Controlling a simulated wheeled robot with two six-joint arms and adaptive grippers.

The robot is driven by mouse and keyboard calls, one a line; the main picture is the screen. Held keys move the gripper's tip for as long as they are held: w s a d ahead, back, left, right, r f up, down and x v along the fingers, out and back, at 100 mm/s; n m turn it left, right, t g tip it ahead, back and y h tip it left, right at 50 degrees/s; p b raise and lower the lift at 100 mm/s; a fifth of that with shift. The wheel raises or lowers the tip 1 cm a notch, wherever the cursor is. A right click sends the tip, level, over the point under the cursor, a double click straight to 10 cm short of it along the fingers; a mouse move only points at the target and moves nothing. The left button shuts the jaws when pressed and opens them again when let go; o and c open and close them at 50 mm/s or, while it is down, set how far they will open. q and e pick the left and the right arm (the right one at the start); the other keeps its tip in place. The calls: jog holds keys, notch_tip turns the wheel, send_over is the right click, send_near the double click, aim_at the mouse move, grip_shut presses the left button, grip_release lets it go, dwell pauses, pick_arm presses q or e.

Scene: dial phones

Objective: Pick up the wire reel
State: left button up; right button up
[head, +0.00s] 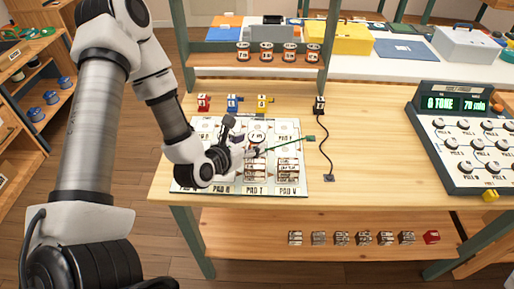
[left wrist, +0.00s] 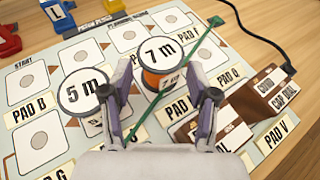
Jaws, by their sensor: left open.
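An orange wire reel with a white "7 m" top (left wrist: 160,52) stands on the printed board (left wrist: 35,65); its top also shows in the head view (head: 257,134). A second reel with a white "5 m" top (left wrist: 82,92) stands to its left, close to one finger. My left gripper (left wrist: 168,82) is open, its fingers spread on either side of the 7 m reel's near side. In the head view my left gripper (head: 244,141) is low over the board. I cannot tell whether the fingers touch either reel. My right gripper is not in view.
A thin green stick (head: 288,145) crosses the board by the gripper. Brown labelled blocks (left wrist: 265,95) stand right of it. Red, blue and yellow holders (head: 233,104) line the board's back. A black cord (head: 323,150) and a dial console (head: 465,140) are at the right.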

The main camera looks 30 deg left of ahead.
pick_arm(q)
jog(key=shift+x, duration=1)
jog(key=shift+r, duration=0.1)
jog(key=c, duration=0.9)
jog(key=shift+o, duration=0.2)
